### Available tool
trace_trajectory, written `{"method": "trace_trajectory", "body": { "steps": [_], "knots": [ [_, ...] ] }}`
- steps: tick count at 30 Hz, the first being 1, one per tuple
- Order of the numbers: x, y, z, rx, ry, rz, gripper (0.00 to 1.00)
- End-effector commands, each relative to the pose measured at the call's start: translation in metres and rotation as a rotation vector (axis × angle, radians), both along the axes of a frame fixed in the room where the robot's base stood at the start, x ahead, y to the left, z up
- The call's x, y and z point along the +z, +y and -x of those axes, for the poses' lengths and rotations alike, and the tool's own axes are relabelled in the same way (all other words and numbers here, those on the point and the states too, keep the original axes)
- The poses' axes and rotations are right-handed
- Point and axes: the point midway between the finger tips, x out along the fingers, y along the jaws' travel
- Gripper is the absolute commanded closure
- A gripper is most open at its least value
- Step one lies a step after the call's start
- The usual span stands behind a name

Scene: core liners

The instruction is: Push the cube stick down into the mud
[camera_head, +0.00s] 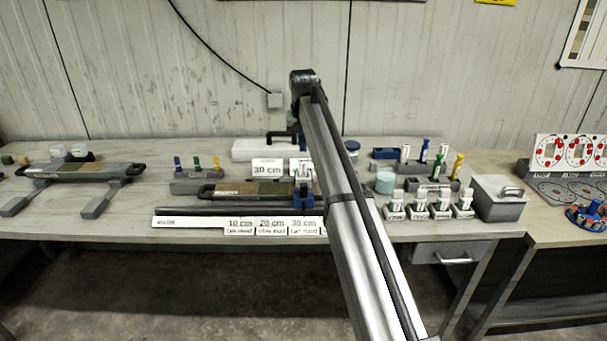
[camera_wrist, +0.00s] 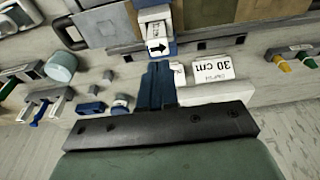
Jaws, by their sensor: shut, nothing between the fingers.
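The cube stick (camera_wrist: 156,32) is a pale block with a black arrow label and a blue edge. It stands at the core liner (camera_wrist: 254,10) with brown and grey mud, at the top of the wrist view. In the head view the liner (camera_head: 250,189) lies on the bench, with a blue part (camera_head: 304,197) at its right end. My gripper (camera_wrist: 159,68) has blue fingers shut together and empty. Its tips are just below the arrow label in the wrist view; I cannot tell whether they touch it. The stick's lower end is hidden.
A 30 cm card (camera_wrist: 213,69) stands beside my fingers. Small coloured tools (camera_head: 197,163) stand left, and white-labelled bottles (camera_head: 420,207) and a grey box (camera_head: 498,198) stand right. Another core liner (camera_head: 85,169) lies at the far left.

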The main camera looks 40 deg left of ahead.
Motion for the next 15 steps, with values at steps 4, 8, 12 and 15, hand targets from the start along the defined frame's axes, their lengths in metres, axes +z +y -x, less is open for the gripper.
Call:
{"method": "trace_trajectory", "body": {
  "steps": [4, 8, 12, 15],
  "knots": [
    [0.011, 0.0, 0.0, 0.0, -0.001, -0.001, 1.0],
    [0.019, 0.0, 0.0, 0.0, 0.0, 0.0, 1.0],
    [0.028, 0.0, 0.0, 0.0, 0.0, 0.0, 1.0],
    [0.034, 0.0, 0.0, 0.0, -0.001, -0.001, 1.0]
  ]
}}
